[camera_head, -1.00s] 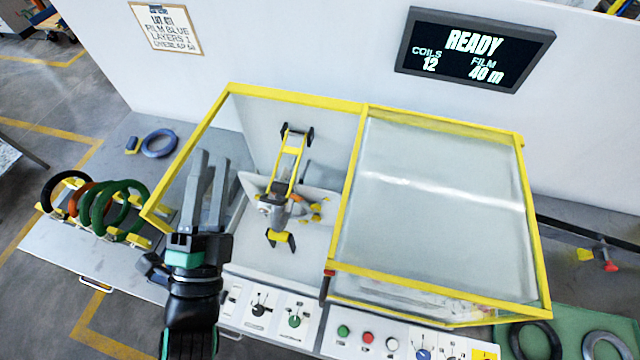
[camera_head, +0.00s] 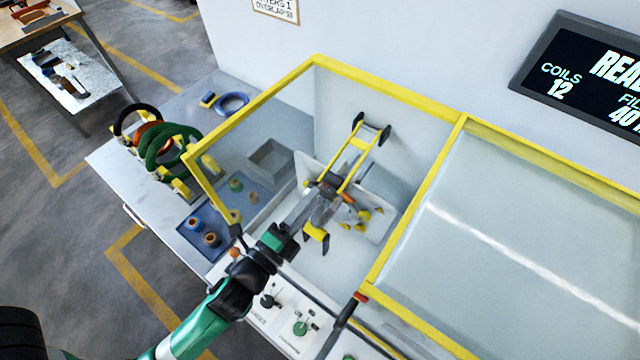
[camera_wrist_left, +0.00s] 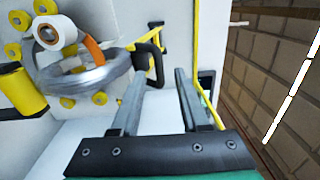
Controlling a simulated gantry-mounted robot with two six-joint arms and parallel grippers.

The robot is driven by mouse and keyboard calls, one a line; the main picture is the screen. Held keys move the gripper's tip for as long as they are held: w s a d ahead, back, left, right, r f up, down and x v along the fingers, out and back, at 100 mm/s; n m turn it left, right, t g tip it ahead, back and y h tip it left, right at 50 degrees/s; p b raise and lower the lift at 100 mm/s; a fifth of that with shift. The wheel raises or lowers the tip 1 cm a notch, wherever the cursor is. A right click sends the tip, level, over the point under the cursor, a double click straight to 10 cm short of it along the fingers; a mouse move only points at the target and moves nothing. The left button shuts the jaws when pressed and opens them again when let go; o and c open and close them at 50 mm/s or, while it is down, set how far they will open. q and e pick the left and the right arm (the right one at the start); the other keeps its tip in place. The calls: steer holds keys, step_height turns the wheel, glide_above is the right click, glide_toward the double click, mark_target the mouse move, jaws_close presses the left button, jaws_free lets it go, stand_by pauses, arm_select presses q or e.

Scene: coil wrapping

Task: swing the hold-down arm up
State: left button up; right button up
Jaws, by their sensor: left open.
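A yellow two-rail frame with black ends (camera_head: 353,160) stands inside the machine's open bay in the head view; it looks like the hold-down arm, though I cannot be sure. My left gripper (camera_head: 318,202) reaches into the bay at the lower part of this frame and covers some of it. In the left wrist view, my left gripper (camera_wrist_left: 158,82) is open with nothing between its fingers. A black curved bar (camera_wrist_left: 152,56) lies just beyond the fingertips; I cannot tell whether they touch. A shiny grey ring (camera_wrist_left: 82,76) is left of the fingers. My right gripper is not in view.
A yellow-edged clear guard (camera_head: 520,220) covers the machine's right side, and a yellow frame post (camera_head: 250,97) borders the bay at left. Green coils (camera_head: 168,150) hang on a rack at left. A blue tray (camera_head: 224,205) holds small rolls. Control knobs (camera_head: 300,328) line the front.

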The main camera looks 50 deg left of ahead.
arm_select(q)
steer(key=x, duration=0.3)
steer(key=shift+w+a, duration=0.1)
steer(key=shift+w, duration=0.25)
jaws_close()
stand_by(1.1)
